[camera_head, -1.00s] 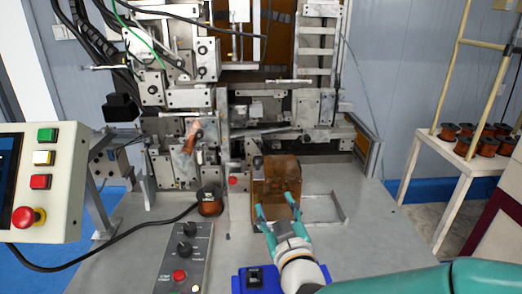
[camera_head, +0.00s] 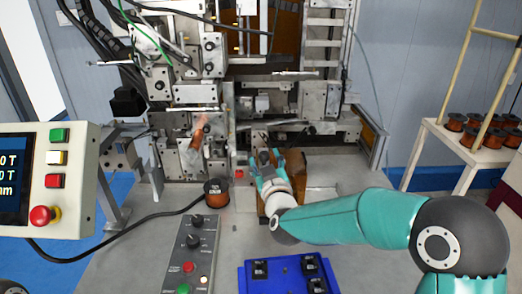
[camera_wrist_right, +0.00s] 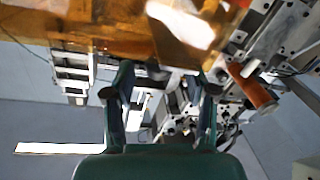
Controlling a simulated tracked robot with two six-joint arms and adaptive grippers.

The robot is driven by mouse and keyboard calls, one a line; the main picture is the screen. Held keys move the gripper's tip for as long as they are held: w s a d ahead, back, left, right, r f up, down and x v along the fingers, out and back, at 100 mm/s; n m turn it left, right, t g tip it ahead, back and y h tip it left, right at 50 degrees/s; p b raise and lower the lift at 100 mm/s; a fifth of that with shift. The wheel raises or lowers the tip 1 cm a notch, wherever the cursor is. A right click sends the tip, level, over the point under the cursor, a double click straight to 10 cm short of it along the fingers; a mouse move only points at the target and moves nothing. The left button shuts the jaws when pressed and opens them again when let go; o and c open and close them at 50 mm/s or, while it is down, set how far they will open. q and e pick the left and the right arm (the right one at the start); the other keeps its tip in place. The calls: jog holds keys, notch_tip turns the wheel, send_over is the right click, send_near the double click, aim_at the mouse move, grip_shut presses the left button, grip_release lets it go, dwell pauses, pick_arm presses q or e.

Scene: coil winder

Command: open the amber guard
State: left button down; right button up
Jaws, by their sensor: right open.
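In the right wrist view the amber guard (camera_wrist_right: 75,28) fills the top of the picture as a see-through sheet with a bright reflection. My right gripper (camera_head: 262,158) is at the guard's upper left part in the head view. In the right wrist view its two fingers (camera_wrist_right: 160,90) are spread with nothing held between them, close to the guard's edge. I cannot tell whether they touch it.
A blue tray (camera_head: 248,283) with black pieces lies at the front of the grey table. A grey control box (camera_head: 190,258) and a copper spool (camera_head: 216,193) with a cable stand left of my arm. A button console (camera_head: 75,182) is far left. A shelf (camera_head: 440,132) with spools is at right.

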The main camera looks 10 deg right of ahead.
jog(key=shift+w+d, duration=0.1)
jog(key=shift+w, duration=1.25)
jog(key=shift+c, duration=0.3)
grip_shut()
